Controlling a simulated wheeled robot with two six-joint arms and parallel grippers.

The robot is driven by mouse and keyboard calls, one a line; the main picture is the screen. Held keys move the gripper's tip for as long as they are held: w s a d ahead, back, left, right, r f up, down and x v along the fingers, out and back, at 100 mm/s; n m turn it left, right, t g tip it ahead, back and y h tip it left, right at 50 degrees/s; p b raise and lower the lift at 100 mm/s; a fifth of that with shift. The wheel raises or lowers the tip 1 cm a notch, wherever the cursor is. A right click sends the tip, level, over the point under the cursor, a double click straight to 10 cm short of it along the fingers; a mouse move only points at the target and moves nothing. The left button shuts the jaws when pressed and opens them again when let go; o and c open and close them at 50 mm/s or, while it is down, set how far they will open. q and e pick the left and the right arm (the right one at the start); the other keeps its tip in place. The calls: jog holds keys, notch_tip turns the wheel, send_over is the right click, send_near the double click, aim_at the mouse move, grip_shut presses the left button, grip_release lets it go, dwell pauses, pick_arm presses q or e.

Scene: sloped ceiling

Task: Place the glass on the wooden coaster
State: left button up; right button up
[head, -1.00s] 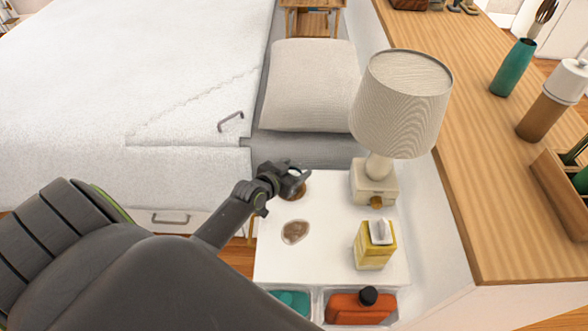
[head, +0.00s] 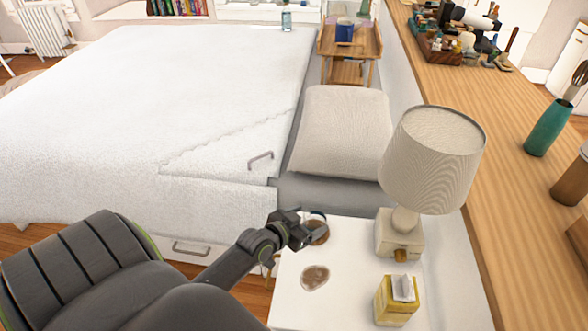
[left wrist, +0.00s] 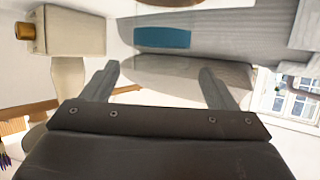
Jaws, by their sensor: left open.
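The near one (head: 315,278) lies bare. A small rounded rim, perhaps the glass (head: 317,216), shows just behind the fingers at the far piece. It is too small and hidden to tell whether it stands on that piece. My left gripper is open; in the left wrist view its fingers (left wrist: 160,82) are wide apart with nothing visible between them. My right gripper is not in view.
A lamp (head: 432,150) and a yellow tissue box (head: 397,302) stand on the nightstand's right side. A bed (head: 200,90) and pillow (head: 342,130) lie beyond. A wooden counter (head: 480,120) runs along the right. A teal panel (left wrist: 162,37) shows in the left wrist view.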

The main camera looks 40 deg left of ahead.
pick_arm(q)
jog(key=v, duration=0.6)
jog(key=shift+s, duration=0.2)
jog(key=shift+r, duration=0.1)
